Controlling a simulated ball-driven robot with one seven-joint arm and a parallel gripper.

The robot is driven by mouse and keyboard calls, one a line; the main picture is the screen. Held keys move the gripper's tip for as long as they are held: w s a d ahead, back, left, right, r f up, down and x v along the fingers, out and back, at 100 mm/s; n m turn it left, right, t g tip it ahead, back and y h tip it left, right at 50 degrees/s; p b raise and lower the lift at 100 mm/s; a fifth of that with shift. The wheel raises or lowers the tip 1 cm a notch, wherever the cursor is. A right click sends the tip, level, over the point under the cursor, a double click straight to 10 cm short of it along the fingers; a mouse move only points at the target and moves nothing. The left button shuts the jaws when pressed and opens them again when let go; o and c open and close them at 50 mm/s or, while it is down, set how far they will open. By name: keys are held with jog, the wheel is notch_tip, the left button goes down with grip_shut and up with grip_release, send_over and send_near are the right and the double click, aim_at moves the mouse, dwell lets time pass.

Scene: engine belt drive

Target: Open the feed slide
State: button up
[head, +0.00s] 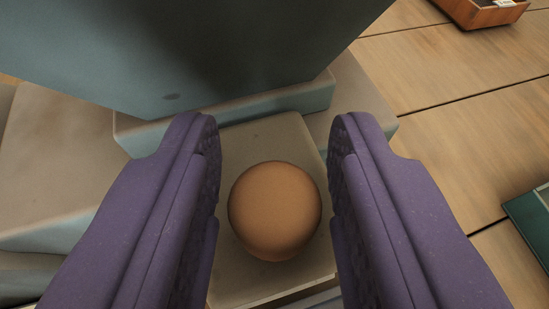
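My gripper (275,160) has two purple fingers that stand apart on either side of a round orange-brown knob (275,211). A gap shows between the knob and the right finger; the left finger is close to it, and I cannot tell whether they touch. The knob sits in front of a pale beige block (262,140), which may be the feed slide. Much of the block's sides is hidden behind the fingers.
A large blue-grey panel (200,50) rises just beyond the fingertips. A wooden plank surface (455,130) lies to the right, with an orange-brown tray (485,14) at the top right and a dark green object (530,225) at the right edge.

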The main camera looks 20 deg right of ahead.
grip_shut()
jog(key=shift+s+b, duration=0.35)
jog(key=shift+s, duration=1.4)
jog(key=shift+o, duration=1.8)
grip_release()
jog(key=p, duration=0.2)
send_near(312, 234)
jog(key=shift+s, duration=0.3)
